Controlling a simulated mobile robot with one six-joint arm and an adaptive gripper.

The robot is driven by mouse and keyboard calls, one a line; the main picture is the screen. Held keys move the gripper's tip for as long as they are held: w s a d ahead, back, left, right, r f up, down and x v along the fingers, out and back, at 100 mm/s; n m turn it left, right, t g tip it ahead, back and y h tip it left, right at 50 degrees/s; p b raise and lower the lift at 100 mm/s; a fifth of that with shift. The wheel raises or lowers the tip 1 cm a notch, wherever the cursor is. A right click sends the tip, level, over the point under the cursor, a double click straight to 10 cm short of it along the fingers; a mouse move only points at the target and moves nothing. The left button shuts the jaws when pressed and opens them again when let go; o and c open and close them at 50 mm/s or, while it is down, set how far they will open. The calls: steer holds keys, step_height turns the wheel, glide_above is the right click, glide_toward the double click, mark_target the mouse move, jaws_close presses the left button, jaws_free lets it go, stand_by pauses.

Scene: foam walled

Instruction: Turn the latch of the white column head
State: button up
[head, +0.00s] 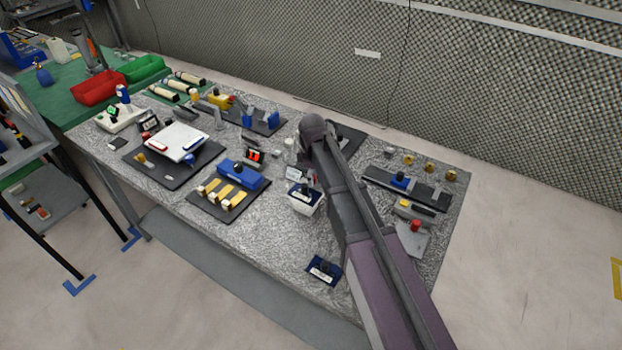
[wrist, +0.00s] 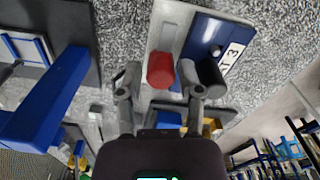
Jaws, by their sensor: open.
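The white column head (wrist: 177,22) shows at the top middle of the wrist view, with a red knob-like latch (wrist: 160,70) on its near side. A dark blue plate (wrist: 213,38) with a white number label and a black knob (wrist: 211,78) sits beside the latch. My gripper (wrist: 160,92) is open and empty, with one finger on each side of the red latch. I cannot tell whether the fingers touch it. In the head view, what appears to be the same white head (head: 304,206) stands below my gripper, which my arm largely hides.
A separate blue plate (head: 323,270) lies near the table's front edge. A blue block on a black board (head: 228,208) stands left of the head, and a black rail board (head: 408,190) lies to the right. A blue bar (wrist: 48,100) rises at left in the wrist view.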

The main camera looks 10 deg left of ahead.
steer(key=shift+c, duration=0.2)
jaws_close()
steer(key=shift+m, duration=0.4)
steer(key=m, duration=0.8)
steer(key=shift+w+m, duration=0.1)
steer(key=shift+m, duration=0.2)
steer(key=m, duration=0.4)
steer(key=shift+d+m, duration=0.1)
steer(key=shift+m, duration=0.2)
steer(key=m, duration=0.4)
